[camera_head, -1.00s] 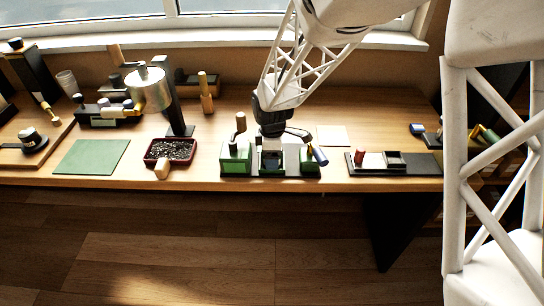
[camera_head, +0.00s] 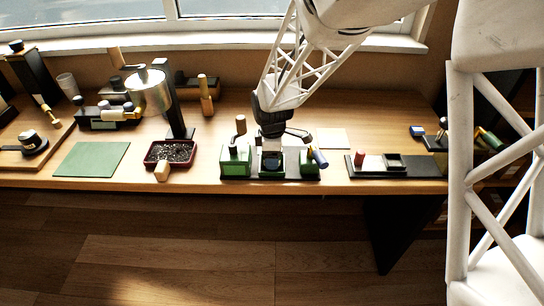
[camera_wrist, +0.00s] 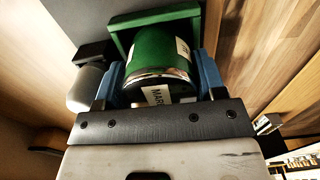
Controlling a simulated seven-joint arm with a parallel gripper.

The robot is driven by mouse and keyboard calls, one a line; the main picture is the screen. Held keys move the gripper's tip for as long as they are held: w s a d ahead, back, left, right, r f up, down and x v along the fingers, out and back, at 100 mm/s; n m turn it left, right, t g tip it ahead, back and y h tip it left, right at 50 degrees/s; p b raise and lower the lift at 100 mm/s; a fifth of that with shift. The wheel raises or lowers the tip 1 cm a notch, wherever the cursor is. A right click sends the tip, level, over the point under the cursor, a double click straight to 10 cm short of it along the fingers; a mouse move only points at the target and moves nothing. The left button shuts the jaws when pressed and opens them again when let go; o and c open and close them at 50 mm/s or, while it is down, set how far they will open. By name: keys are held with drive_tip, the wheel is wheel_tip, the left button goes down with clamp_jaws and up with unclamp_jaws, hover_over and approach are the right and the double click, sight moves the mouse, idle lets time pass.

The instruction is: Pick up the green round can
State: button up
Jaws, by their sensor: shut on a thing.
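The green round can (camera_wrist: 160,58) with a shiny metal rim and a white label shows in the wrist view, between my blue fingers. My gripper (camera_wrist: 160,75) is shut on the can, one finger on each side. A green square-edged holder (camera_wrist: 122,40) is right behind the can; I cannot tell whether they touch. The can is hard to make out there.
A red tray of dark grains (camera_head: 170,163) stands left of the base, with a metal drum (camera_head: 148,92) on a black post behind it. A black tray (camera_head: 420,167) lies to the right. A green mat (camera_head: 92,159) is far left. The table's front edge is close.

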drive_tip(key=shift+r, duration=0.45)
wheel_tip(320, 180, up, 2)
drive_tip(key=shift+r, duration=0.1)
drive_tip(key=s+d, duration=0.2)
drive_tip(key=s, duration=0.5)
drive_tip(key=s+d+r, duration=0.1)
drive_tip(key=s+d, duration=0.1)
drive_tip(key=s, duration=0.6)
drive_tip(key=shift+d, duration=0.4)
drive_tip(key=shift+s+r, duration=0.1)
drive_tip(key=shift+s, duration=0.05)
